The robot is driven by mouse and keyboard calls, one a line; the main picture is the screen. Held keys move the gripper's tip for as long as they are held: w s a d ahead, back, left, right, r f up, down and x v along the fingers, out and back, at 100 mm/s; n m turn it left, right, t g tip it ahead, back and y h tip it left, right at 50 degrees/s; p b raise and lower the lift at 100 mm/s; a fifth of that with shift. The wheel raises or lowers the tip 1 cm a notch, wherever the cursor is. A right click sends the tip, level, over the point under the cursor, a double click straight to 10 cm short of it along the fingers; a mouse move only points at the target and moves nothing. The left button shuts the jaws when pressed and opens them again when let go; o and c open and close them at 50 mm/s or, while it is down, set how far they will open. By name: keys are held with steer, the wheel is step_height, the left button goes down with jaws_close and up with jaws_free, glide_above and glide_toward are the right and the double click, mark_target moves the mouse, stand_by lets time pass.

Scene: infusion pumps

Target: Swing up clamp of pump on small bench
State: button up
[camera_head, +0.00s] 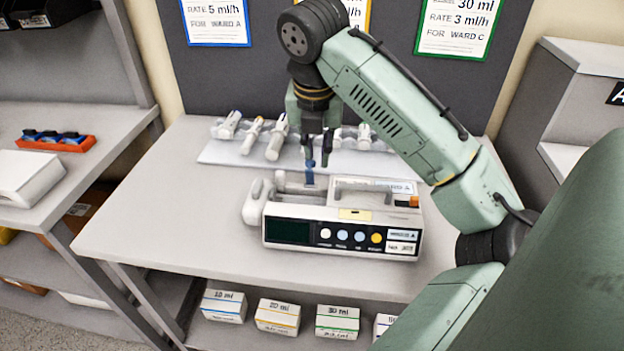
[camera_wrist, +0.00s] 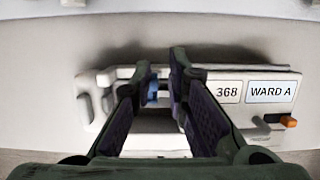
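The white infusion pump (camera_head: 340,218) stands on the small bench (camera_head: 160,225), with its dark display and row of buttons facing the front. Its blue clamp (camera_head: 310,178) shows on the top left part of the pump, below my fingertips. My gripper (camera_head: 318,155) points down over the pump, with its fingers apart. In the wrist view, the blue clamp (camera_wrist: 152,92) shows between the fingers, closer to the left one. I cannot tell whether a finger touches it. My fingers hide part of the pump's top. A label on the pump (camera_wrist: 262,92) reads 368, WARD A.
Several syringes (camera_head: 277,137) lie on a pale tray (camera_head: 212,152) behind the pump. Printed cards (camera_head: 216,22) hang on the dark back panel. Labelled boxes (camera_head: 278,316) stand below the bench. The bench's left side is clear.

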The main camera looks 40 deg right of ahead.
steer(key=shift+o, duration=1.2)
step_height(320, 180, up, 7)
steer(key=p, duration=0.1)
steer(key=shift+p, duration=0.3)
